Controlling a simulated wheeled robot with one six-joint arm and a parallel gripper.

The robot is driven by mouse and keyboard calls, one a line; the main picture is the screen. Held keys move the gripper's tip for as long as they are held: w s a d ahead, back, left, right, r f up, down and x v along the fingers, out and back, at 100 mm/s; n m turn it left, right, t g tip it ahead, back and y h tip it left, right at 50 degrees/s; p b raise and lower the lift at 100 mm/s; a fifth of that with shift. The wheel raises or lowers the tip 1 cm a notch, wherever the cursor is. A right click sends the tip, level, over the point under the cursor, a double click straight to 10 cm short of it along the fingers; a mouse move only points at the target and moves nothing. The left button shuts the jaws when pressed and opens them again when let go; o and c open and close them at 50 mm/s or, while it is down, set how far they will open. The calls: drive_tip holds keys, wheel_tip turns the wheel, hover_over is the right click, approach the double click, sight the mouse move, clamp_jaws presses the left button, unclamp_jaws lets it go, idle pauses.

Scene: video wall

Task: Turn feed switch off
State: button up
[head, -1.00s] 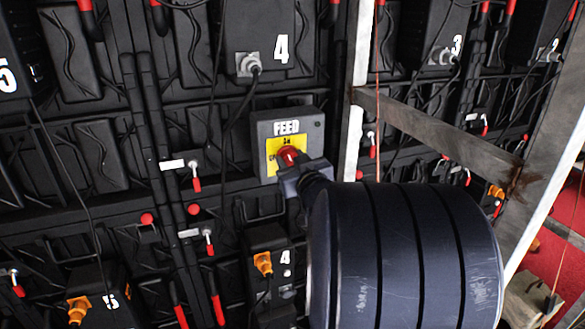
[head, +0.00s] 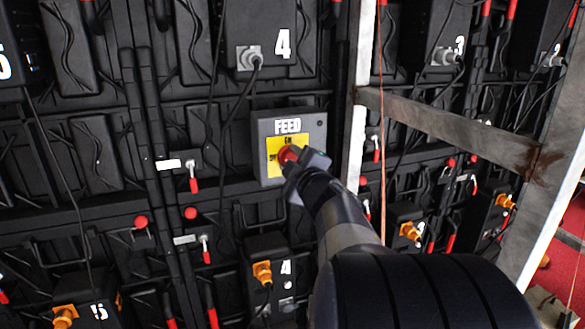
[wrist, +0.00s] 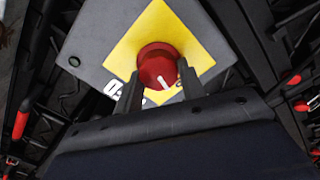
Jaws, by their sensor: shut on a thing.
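The feed switch is a grey box (head: 262,150) labelled FEED, with a yellow plate (head: 272,146) and a red round knob (head: 288,155). ON is at the plate's top and the OFF label at its left is partly covered. My gripper (head: 295,164) reaches the knob from the lower right and is shut on it. In the wrist view the two dark fingers stand on either side of the red knob (wrist: 157,62). A white mark shows on the knob's face, towards the gripper. The yellow plate (wrist: 150,25) appears tilted there.
Black wall panels with hanging cables surround the box. A panel marked 4 (head: 265,35) is above it. Red-tipped levers (head: 193,178) are at left, and an orange connector (head: 263,272) is below. A metal frame post (head: 357,100) and crossbar (head: 450,130) stand at right.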

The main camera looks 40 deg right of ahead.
drive_tip(key=shift+f+n+b, duration=0.1)
drive_tip(key=shift+n+b, duration=0.4)
drive_tip(key=shift+n, duration=0.7)
drive_tip(key=o, duration=1)
drive_tip(key=shift+s, duration=0.1)
drive_tip(key=p+v, duration=0.1)
drive_tip(key=v, duration=0.9)
drive_tip(key=shift+s+p, duration=0.3)
drive_tip(key=shift+p, duration=0.05)
drive_tip(key=shift+a, duration=0.1)
